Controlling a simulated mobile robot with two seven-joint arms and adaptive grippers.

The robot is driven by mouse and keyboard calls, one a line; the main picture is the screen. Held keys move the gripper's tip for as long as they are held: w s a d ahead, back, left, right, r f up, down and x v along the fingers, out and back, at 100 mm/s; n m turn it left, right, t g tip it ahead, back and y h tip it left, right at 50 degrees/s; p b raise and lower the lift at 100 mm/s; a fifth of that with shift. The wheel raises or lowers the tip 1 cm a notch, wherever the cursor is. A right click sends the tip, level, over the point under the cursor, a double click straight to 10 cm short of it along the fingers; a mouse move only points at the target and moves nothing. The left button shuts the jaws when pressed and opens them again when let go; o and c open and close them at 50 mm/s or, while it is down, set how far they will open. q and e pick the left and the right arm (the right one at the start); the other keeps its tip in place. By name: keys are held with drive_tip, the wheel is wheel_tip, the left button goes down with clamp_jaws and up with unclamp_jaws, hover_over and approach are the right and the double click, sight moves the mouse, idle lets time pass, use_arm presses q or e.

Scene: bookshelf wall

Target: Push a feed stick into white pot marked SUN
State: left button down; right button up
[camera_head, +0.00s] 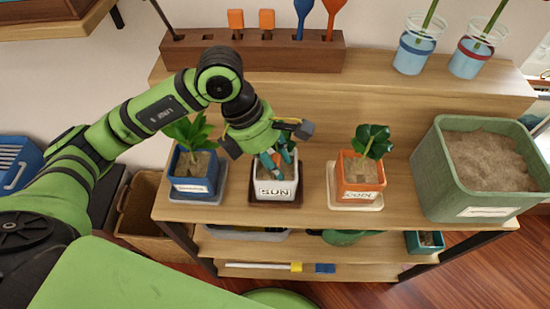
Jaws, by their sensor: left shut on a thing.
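The white pot marked SUN (275,193) stands on a dark saucer in the middle of the shelf top, between a blue pot and an orange pot. My left gripper (276,164) is right above and partly inside its opening, pointing down, with teal fingertips. It is shut on a feed stick, of which only a bit of orange shows between the fingers. The stick's lower end and whether it is in the soil are hidden. Two orange-topped sticks (236,20) (267,20) stand in the dark wooden rack (310,55). My right gripper is not in view.
The blue pot (194,186) with a leafy plant is close at left. The orange pot (360,190) with a plant is at right. A big green tub of soil (482,200) fills the right end. Two cups (415,60) (466,60) with stems stand behind it. The wood between pots is bare.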

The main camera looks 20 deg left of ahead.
use_arm(q)
drive_tip(key=shift+f, duration=0.2)
drive_tip(key=shift+r, duration=0.1)
drive_tip(key=shift+c, duration=2)
unclamp_jaws()
drive_tip(key=p+v, duration=0.4)
drive_tip(key=v, duration=0.5)
drive_tip(key=shift+d+p, duration=0.35)
drive_tip(key=shift+p, duration=0.05)
drive_tip(key=shift+r, duration=0.1)
